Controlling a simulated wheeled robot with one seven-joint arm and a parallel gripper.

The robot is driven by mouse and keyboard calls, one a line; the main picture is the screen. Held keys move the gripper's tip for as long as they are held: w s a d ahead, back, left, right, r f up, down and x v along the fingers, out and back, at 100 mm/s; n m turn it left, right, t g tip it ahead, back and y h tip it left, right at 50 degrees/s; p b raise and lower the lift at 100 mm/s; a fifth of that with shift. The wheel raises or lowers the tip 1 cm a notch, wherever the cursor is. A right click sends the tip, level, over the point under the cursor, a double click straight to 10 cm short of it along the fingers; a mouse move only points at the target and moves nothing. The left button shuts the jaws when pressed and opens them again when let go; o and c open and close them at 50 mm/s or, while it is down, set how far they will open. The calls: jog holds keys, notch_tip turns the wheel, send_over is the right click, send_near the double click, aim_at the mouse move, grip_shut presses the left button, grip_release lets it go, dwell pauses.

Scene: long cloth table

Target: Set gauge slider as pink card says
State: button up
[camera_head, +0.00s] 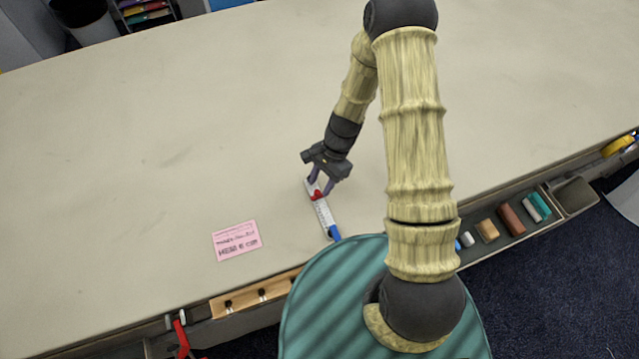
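The pink card (237,240) lies flat on the cloth table, left of the gauge. Its dark print is too small to read surely. The gauge (323,212) is a white ruled strip with a blue end (334,233) toward the table's front edge. A red slider (317,195) sits near its far end. My gripper (319,186) reaches down over the far end of the gauge, with its purple fingers around or just beside the red slider. The fingers look apart, but I cannot tell whether they touch the slider.
A wooden holder (258,297) with dark pegs sits at the table's front edge. A grey tray (575,196) along the front right edge holds several blocks. A yellow roll (617,145) is at the far right.

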jog(key=shift+x, duration=0.95)
jog(key=shift+c, duration=0.2)
